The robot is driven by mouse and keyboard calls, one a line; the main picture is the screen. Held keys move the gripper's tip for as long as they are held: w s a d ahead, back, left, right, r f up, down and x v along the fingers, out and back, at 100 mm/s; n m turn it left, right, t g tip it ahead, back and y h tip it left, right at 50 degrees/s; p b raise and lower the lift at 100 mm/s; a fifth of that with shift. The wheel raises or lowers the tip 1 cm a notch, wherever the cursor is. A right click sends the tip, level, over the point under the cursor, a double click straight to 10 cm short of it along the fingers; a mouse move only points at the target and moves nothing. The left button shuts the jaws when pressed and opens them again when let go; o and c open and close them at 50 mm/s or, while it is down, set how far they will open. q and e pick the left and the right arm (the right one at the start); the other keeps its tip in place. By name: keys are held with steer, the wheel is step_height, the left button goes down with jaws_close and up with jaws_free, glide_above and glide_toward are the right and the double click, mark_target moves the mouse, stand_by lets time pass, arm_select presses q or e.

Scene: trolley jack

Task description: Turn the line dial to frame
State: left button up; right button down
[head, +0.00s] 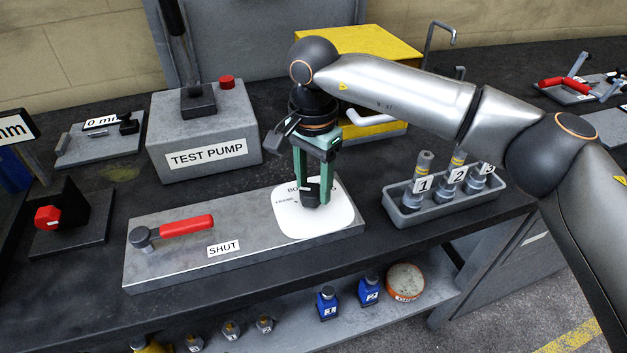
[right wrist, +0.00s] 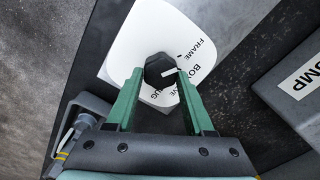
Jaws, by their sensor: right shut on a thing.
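The line dial is a black knob (head: 311,192) on a white rounded plate (head: 335,219), at the right end of a grey metal panel. In the right wrist view the knob (right wrist: 160,70) has a white pointer mark, directed right toward the label beginning "BO". The word FRAME (right wrist: 207,50) stands above that label, and another label is partly hidden. My right gripper (head: 318,190) reaches down from above, its green fingers shut on the knob, one on each side. My left gripper is not in view.
A red-handled lever beside a SHUT label (head: 223,248) is on the panel's left. The TEST PUMP box (head: 205,145) stands behind. A grey tray (head: 445,203) with numbered cylinders is at right. A red hexagonal knob (head: 48,218) is at far left.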

mark_target(313, 188)
steer(key=shift+r, duration=0.1)
steer(key=shift+c, duration=1.4)
jaws_free()
step_height(313, 188, up, 12)
steer(key=shift+r, duration=0.25)
